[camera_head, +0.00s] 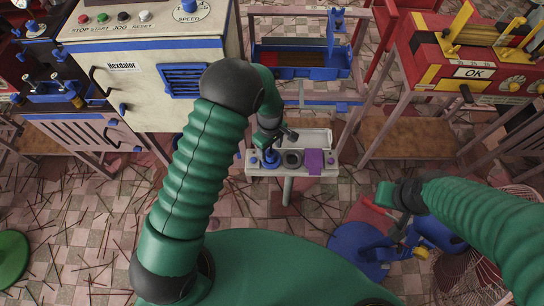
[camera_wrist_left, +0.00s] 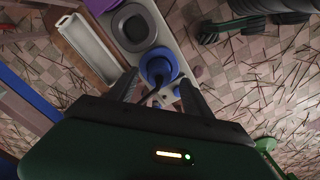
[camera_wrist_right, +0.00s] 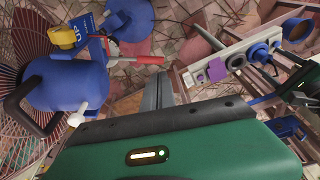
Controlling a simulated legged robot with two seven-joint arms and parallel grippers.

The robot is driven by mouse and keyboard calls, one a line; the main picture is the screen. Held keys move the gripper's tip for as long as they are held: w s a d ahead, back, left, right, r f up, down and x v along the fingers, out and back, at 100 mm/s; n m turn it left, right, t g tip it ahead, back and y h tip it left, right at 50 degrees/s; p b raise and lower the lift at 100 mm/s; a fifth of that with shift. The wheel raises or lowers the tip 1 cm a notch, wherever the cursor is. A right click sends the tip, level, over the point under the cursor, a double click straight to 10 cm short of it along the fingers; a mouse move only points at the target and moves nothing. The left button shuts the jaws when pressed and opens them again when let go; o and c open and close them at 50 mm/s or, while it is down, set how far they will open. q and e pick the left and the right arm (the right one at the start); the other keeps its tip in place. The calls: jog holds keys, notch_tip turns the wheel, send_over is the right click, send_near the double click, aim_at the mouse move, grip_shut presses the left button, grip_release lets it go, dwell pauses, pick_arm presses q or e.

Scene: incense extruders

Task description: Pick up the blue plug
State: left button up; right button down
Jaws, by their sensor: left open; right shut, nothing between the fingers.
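The blue plug (camera_head: 271,159) stands at the left part of a small pale stand (camera_head: 290,172), beside a grey ring (camera_head: 292,159). In the left wrist view the plug (camera_wrist_left: 158,66) shows as a round blue top ahead of my fingers. My left gripper (camera_wrist_left: 158,90) is open, with one finger to each side of the plug's line; I cannot tell whether they touch it. In the head view my left gripper (camera_head: 277,138) is over the plug and partly covers it. My right gripper (camera_wrist_right: 158,88) is shut and empty, away to the right of the stand.
A purple block (camera_head: 314,161) sits right of the ring, and a pale tray (camera_head: 306,138) lies behind. A cream control machine (camera_head: 150,60) stands at the left. A red machine (camera_head: 470,55) is at the right. Blue equipment (camera_head: 360,250) is near my right arm.

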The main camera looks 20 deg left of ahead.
aim_at(271, 152)
pick_arm(q)
notch_tip(271, 152, down, 4)
jog(key=shift+w+f+b, duration=0.15)
jog(key=shift+f+b, duration=0.05)
jog(key=shift+b, duration=0.1)
jog(key=shift+d+r, duration=0.1)
jog(key=shift+c, duration=0.8)
grip_shut()
